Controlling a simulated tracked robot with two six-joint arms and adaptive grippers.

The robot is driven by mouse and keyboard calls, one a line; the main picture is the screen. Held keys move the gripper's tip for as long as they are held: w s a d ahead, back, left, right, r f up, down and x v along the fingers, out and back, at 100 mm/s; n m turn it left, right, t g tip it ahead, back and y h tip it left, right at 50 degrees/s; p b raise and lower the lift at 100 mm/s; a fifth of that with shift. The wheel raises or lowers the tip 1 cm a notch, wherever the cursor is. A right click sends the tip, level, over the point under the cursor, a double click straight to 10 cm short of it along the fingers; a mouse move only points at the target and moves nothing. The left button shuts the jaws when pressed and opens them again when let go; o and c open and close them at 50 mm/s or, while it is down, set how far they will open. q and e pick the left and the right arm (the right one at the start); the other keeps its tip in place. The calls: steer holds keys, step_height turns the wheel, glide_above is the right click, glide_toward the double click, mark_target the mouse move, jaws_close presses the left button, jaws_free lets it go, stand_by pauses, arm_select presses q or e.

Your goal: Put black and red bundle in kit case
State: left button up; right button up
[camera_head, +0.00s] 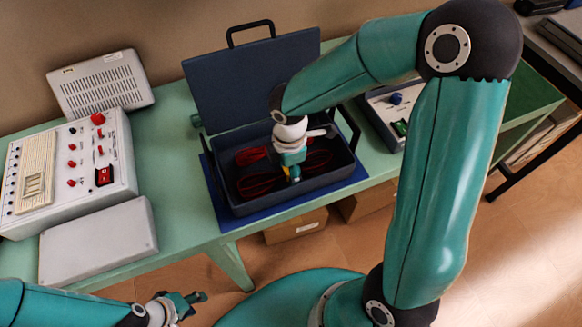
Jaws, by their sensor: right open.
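The kit case (235,205) is dark blue-grey and stands open on the table, its lid (250,75) raised at the back. Black and red cable loops (262,184) lie inside it at the front left. More red cable (250,156) shows at its back left, and further red loops (319,160) show to the right, partly behind my gripper. I cannot tell which loops form one bundle. My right gripper (293,175) is open, pointing down into the case among the loops, with no cable clearly between its fingers. My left gripper (190,303) is open and empty, low in front of the table.
A blue mat (222,210) lies under the case. A white control panel (75,160), a grey box (98,240) and a pale vented unit (100,85) stand on the left. A device with a blue knob (385,105) is right of the case. Green table (165,150) is bare left of the case.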

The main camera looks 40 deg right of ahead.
step_height(320, 180, up, 12)
steer(key=p, duration=0.1)
stand_by(0.5)
stand_by(0.5)
